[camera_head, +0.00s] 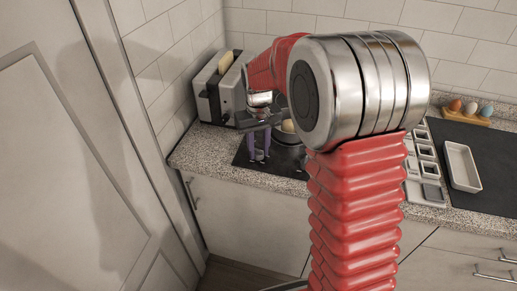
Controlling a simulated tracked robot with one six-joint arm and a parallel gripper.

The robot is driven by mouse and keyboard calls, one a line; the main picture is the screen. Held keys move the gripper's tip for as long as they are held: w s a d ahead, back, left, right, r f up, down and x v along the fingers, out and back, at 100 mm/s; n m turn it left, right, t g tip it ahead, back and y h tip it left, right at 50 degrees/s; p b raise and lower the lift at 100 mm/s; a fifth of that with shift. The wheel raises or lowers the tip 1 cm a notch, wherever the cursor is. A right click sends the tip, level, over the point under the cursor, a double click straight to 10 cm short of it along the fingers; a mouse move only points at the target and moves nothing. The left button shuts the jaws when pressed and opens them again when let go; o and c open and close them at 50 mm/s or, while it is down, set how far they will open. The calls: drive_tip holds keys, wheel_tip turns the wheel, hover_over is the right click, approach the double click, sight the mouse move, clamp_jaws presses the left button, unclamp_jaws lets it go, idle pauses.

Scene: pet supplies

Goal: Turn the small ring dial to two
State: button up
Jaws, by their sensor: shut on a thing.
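My gripper (259,156) points down with its purple fingers at the front left of the black cooktop (284,166). The fingertips are low at the cooktop's surface, shut on what appears to be the small ring dial. The dial is too small and covered by the fingers to make out, so its setting cannot be read. A pot (288,137) with a pale, rounded thing in it stands on the cooktop just right of and behind the fingers. My red arm hides the right part of the cooktop.
A silver toaster (212,97) with bread stands behind and left of my gripper. Right of my arm are a grey compartment tray (428,168), a white dish (461,167) on a dark mat (492,160), and eggs in a wooden holder (466,115). A tall door panel stands at left.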

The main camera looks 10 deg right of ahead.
sight(258, 150)
drive_tip(key=m, duration=0.3)
drive_tip(key=shift+m, duration=2.4)
drive_tip(key=o, duration=1)
drive_tip(key=shift+o, duration=0.2)
wheel_tip(258, 150, up, 14)
drive_tip(key=shift+f, duration=0.15)
